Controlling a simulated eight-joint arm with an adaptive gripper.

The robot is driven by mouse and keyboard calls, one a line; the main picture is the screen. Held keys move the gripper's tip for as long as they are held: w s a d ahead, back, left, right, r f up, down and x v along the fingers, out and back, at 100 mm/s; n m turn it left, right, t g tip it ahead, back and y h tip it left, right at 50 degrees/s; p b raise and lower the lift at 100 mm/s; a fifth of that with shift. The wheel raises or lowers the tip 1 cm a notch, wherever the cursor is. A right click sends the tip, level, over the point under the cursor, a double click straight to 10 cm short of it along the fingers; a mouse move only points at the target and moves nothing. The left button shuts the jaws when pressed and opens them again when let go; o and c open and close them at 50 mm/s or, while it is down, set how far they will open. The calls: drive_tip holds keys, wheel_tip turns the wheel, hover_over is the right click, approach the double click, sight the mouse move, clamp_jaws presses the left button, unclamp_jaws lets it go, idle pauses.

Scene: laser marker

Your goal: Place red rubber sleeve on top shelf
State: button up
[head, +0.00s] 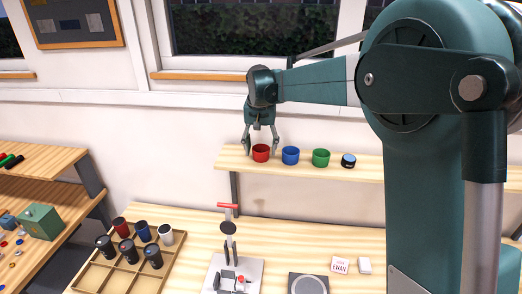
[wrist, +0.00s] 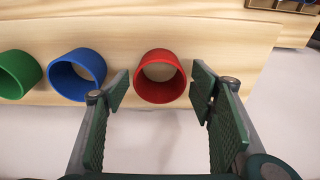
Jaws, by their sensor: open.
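The red rubber sleeve (head: 261,154) stands upright on the wooden shelf (head: 300,168) above the bench, at the left end of a row. In the wrist view the red sleeve (wrist: 160,77) is an open ring, with the shelf surface seen through it. My gripper (head: 262,147) is pointing down over the sleeve, its two fingers apart. In the wrist view my gripper (wrist: 162,90) has its fingertips on either side of the red sleeve, with a gap visible on each side. The gripper holds nothing.
On the same shelf stand a blue sleeve (head: 290,155), a green sleeve (head: 320,158) and a small dark round item (head: 348,161). Below, the bench holds a compartment tray (head: 95,278) with several cups and a clamp-like fixture (head: 230,255). The shelf's left end is free.

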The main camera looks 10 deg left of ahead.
sight(262, 161)
wheel_tip(262, 161, up, 11)
drive_tip(key=s, duration=0.1)
drive_tip(key=shift+s+b, duration=0.4)
idle(0.6)
drive_tip(key=shift+d, duration=0.15)
drive_tip(key=s+d+r+t, duration=0.2)
drive_tip(key=s+d+t, duration=0.1)
drive_tip(key=s+d, duration=1.8)
drive_tip(key=s+d+f+t, duration=0.1)
drive_tip(key=s+d+f, duration=0.5)
drive_tip(key=s, duration=0.5)
drive_tip(key=s+d+f+t, duration=0.1)
drive_tip(key=s+d+f, duration=0.6)
drive_tip(key=s, duration=0.4)
drive_tip(key=shift+d+f, duration=0.3)
drive_tip(key=shift+d, duration=0.05)
